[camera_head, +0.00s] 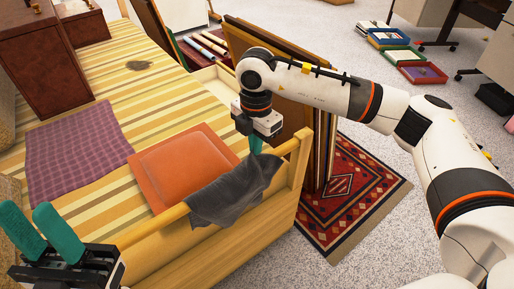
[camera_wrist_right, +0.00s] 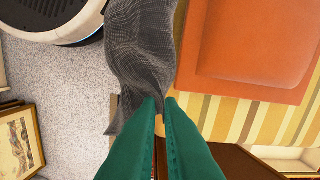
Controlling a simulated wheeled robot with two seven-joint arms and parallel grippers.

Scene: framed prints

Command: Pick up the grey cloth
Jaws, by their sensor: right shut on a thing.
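The dark grey cloth (camera_head: 232,194) hangs over the wooden front rail of the striped bed, beside the orange cushion. It also fills the upper middle of the right wrist view (camera_wrist_right: 140,60). My right gripper (camera_head: 256,148) points down at the far right end of the cloth. In the right wrist view its green fingertips (camera_wrist_right: 161,101) are close together on the cloth's near edge, shut on it. My left gripper (camera_head: 40,228) is at the lower left, its green fingers apart, open and empty.
An orange cushion (camera_head: 182,165) and a purple checked cloth (camera_head: 75,155) lie on the striped bed (camera_head: 150,90). Framed prints (camera_head: 240,45) lean beside the bed's right end, close to my right arm. A red patterned rug (camera_head: 350,190) lies on the floor.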

